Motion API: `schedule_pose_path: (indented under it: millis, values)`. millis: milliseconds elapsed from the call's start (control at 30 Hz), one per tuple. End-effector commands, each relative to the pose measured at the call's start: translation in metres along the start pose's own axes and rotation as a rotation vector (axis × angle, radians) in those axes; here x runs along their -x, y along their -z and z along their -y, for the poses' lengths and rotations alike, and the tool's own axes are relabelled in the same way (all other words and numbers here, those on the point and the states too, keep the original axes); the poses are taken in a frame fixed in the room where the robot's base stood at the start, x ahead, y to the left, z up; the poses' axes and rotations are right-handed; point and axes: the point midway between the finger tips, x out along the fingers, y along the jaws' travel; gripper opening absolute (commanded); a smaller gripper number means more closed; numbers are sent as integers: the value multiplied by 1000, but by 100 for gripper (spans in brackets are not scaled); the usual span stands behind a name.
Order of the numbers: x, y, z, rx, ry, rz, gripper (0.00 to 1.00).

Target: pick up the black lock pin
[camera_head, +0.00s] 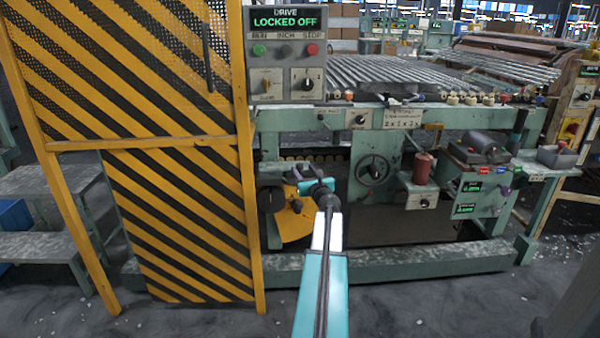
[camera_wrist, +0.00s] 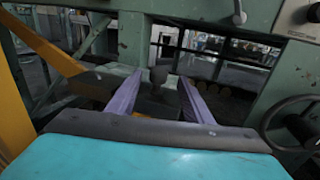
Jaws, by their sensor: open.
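My gripper (camera_wrist: 162,86) is open in the wrist view, with its two purple-grey fingers apart and nothing held between them. In the head view my arm reaches forward to the machine's lower front.
A yellow-and-black striped guard (camera_head: 185,215) stands left of my arm. A green machine frame (camera_head: 440,262) runs across the front. A handwheel (camera_head: 372,170) is close on the right, also in the wrist view (camera_wrist: 290,125). The panel (camera_head: 287,18) reads "LOCKED OFF".

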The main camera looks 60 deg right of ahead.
Motion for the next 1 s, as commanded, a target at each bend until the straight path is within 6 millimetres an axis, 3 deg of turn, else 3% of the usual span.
schedule_pose_path:
  millis: [400,1000]
  values:
    - [-38,2,-2,1,-1,0,46]
    - [-41,1,-3,0,-1,0,46]
